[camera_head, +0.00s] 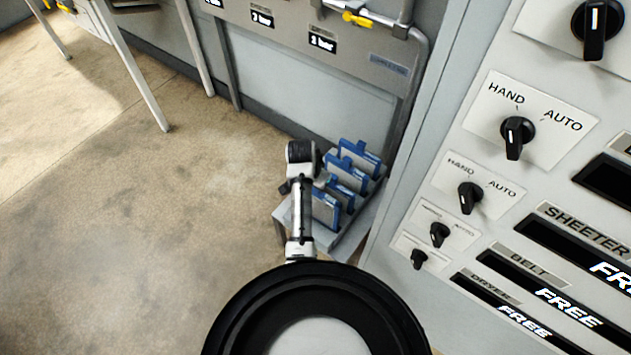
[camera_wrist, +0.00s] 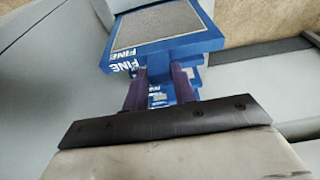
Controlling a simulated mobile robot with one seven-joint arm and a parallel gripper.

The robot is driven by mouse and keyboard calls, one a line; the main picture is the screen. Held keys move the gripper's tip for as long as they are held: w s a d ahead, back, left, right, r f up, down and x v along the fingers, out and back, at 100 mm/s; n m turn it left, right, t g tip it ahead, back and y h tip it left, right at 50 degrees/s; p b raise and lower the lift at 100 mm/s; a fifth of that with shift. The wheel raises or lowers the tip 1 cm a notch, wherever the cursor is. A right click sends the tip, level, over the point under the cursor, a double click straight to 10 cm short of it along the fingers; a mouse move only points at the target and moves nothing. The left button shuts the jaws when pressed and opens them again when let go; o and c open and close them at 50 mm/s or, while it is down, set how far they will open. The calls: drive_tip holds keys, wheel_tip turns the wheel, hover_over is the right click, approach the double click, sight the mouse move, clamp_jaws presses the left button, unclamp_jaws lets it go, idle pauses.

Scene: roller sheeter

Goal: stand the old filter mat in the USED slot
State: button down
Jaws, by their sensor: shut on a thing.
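In the wrist view a filter mat (camera_wrist: 165,27) has a blue frame, a grey mesh face and the word FINE on its edges. My gripper (camera_wrist: 159,76) has its two dark fingers closed on the blue part below the mesh face. In the head view several blue-framed mats stand in a row, and one upright mat (camera_head: 361,156) is at the back. My arm partly covers the near mats, so I cannot tell which one is held or whether it is lifted. No USED label is readable, and the slots are mostly hidden.
The mats are on a low grey stand (camera_head: 340,238) between the wall panel and the control cabinet (camera_head: 416,150) with its HAND/AUTO knobs. The cabinet rises close on the right. Open floor (camera_head: 150,230) lies to the left. Metal legs (camera_head: 133,65) stand at upper left.

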drive_tip(key=shift+f+b, duration=1.75)
drive_tip(key=shift+f, duration=1.45)
drive_tip(key=c, duration=1.1)
unclamp_jaws()
drive_tip(key=shift+r, duration=0.1)
drive_tip(key=shift+o, duration=0.2)
drive_tip(key=v, duration=1.3)
drive_tip(key=shift+s+r, duration=0.15)
drive_tip(key=shift+r, duration=0.2)
drive_tip(key=shift+a, duration=0.1)
